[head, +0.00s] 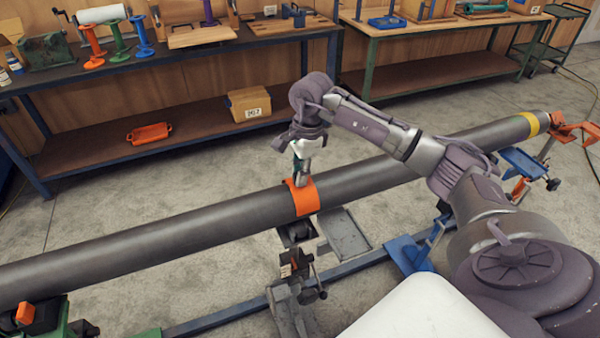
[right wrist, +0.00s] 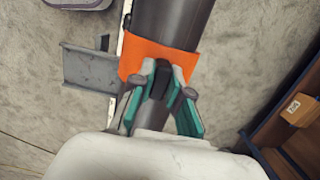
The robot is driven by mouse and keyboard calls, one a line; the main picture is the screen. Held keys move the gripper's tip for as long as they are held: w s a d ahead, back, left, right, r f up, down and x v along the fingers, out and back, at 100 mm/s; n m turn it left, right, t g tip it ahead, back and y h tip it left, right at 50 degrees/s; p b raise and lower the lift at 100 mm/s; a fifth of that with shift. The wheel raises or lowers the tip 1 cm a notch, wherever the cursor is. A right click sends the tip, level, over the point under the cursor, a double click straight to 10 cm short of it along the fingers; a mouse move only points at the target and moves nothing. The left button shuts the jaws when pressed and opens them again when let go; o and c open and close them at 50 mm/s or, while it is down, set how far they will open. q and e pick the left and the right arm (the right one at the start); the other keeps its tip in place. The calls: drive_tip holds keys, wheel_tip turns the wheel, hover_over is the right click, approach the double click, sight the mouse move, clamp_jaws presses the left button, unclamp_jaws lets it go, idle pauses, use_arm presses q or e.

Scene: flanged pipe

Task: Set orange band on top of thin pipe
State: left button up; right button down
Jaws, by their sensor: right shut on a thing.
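The orange band (head: 303,197) lies over the top of the long dark grey pipe (head: 150,240) in the head view, draped across its upper side. In the right wrist view the band (right wrist: 150,56) spans the pipe (right wrist: 172,20), right at my fingertips. My right gripper (head: 302,178) points down from above and is shut on the band's near edge in the wrist view (right wrist: 162,80). The band's underside is hidden. My left gripper does not show in the head view.
Workbenches (head: 150,60) with tools and spools line the wall; a cardboard box (head: 249,104) sits on a lower shelf. Open floor lies between.

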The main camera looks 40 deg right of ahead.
drive_tip(key=shift+f+b, duration=0.3)
idle(0.5)
drive_tip(key=shift+r, duration=0.1)
idle(0.3)
drive_tip(key=c, duration=1.1)
unclamp_jaws()
drive_tip(key=shift+o, duration=0.2)
drive_tip(key=shift+r, duration=0.1)
drive_tip(key=shift+r+p, duration=1.95)
drive_tip(key=shift+r, duration=1.45)
